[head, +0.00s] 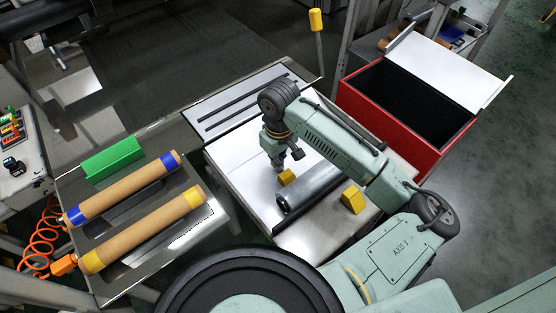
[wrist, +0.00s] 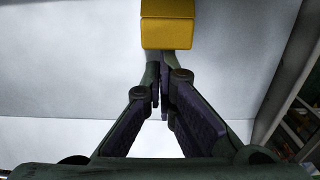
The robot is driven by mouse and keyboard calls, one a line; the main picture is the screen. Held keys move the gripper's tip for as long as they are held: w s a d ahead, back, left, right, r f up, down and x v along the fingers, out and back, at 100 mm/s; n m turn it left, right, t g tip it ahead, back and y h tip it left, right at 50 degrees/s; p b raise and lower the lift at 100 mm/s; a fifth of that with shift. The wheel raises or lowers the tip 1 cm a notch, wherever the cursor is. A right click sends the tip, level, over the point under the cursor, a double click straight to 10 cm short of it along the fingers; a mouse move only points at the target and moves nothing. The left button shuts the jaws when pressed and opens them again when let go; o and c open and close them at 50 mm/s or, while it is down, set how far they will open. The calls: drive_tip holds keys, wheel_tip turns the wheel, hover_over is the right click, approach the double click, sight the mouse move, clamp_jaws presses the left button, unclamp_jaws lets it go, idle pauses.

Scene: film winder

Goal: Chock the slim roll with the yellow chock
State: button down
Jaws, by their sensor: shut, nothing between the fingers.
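A silver-grey roll with a dark hollow end (head: 312,187) lies on the pale worktable. I take it for the slim roll. A second yellow block (head: 352,200) stands on the roll's right side. My gripper (head: 279,168) points down beside the left chock, fingers shut and empty. In the wrist view the fingertips (wrist: 160,88) are together, and a yellow chock (wrist: 167,25) lies just past them, apart from them.
Two brown rolls, one with blue ends (head: 125,188) and one with yellow ends (head: 143,230), lie on a rack at left by a green block (head: 112,158). An open red box (head: 388,128) stands at back right. A slotted plate (head: 240,105) lies behind my gripper.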

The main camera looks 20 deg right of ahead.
drive_tip(key=w, duration=0.1)
drive_tip(key=w+a, duration=0.1)
drive_tip(key=w+r, duration=0.1)
drive_tip(key=w, duration=0.1)
drive_tip(key=shift+a+p, duration=0.35)
wheel_tip(320, 180, up, 9)
drive_tip(key=shift+s+b, duration=0.15)
drive_tip(key=shift+b, duration=0.2)
drive_tip(key=shift+d, duration=0.1)
